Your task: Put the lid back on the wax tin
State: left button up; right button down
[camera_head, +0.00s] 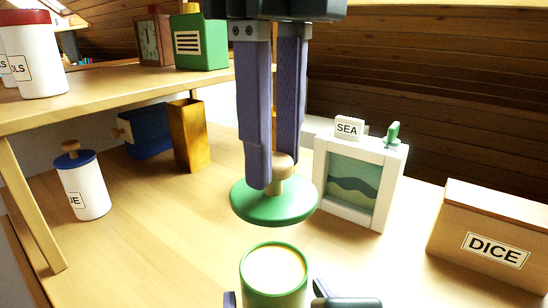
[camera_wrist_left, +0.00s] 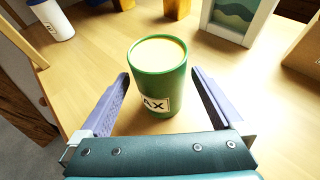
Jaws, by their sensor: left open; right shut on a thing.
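The green wax tin (camera_head: 272,277) stands upright and open on the table, pale wax showing inside its rim. In the left wrist view the tin (camera_wrist_left: 159,82) shows a label reading "AX". The green lid (camera_head: 262,208) has a wooden knob (camera_head: 282,166). My right gripper (camera_head: 270,172) points down and is shut on the knob. It holds the lid level in the air above the tin, with a gap between them.
A picture frame (camera_head: 393,190) marked SEA and a wooden DICE box (camera_head: 490,235) stand at right. A raised shelf (camera_head: 105,97) holds more containers.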

pick_arm(q)
jog(key=x, duration=0.6)
jog(key=shift+w+f, duration=0.15)
jog(key=shift+w, duration=0.1)
jog(key=shift+c, duration=0.2)
grip_shut()
dwell(0.4)
